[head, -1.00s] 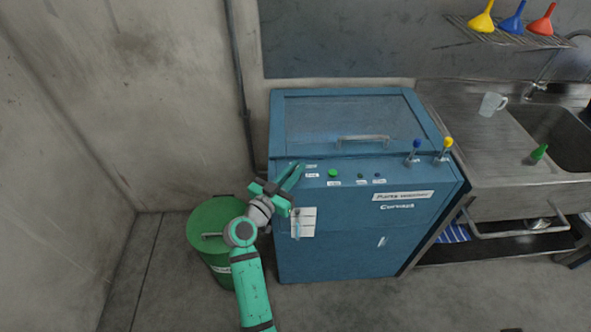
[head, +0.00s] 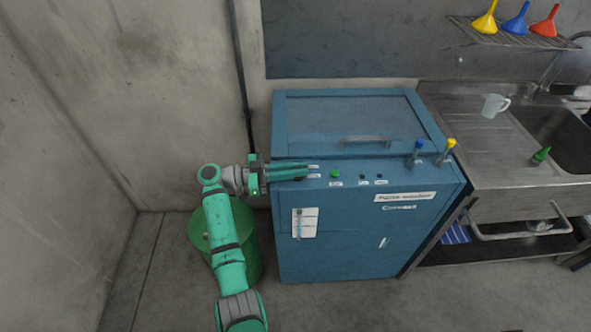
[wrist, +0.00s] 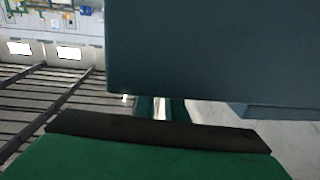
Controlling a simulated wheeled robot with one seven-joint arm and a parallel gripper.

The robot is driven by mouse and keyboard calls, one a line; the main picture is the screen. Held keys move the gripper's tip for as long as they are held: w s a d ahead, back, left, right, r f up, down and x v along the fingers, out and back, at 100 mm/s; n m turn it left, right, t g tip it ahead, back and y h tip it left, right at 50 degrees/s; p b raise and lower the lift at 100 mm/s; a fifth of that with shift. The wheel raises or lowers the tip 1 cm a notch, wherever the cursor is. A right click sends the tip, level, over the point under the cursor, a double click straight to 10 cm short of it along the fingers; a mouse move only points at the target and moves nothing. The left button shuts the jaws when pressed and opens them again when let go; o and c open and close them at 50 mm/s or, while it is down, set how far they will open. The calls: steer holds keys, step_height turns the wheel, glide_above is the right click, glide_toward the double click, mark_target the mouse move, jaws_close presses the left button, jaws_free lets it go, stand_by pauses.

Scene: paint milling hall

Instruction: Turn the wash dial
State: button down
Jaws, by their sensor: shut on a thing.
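The blue machine (head: 345,235) stands against the wall, its control panel along the top front edge. My gripper (head: 304,171) reaches in from the left with its fingers lying along the panel's left end, beside two small white labels. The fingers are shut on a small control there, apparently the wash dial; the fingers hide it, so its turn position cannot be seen. In the wrist view the machine's dark blue side (wrist: 210,50) fills the upper right, and the held part is not clear.
A green button (head: 335,174) and two small dark controls sit to the right on the panel. Blue (head: 417,150) and yellow (head: 447,150) levers stand at its right end. A lid handle (head: 364,140) lies behind. A green drum (head: 243,240) stands below my arm.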

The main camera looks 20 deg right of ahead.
steer(key=shift+d+m+g, duration=0.2)
steer(key=shift+m+g, duration=0.3)
steer(key=shift+g, duration=0.3)
steer(key=shift+s+f, duration=0.1)
steer(key=shift+s, duration=0.05)
steer(key=c, duration=1.8)
jaws_free()
steer(key=shift+w+a, duration=0.25)
steer(key=shift+a, duration=0.2)
steer(key=v, duration=1)
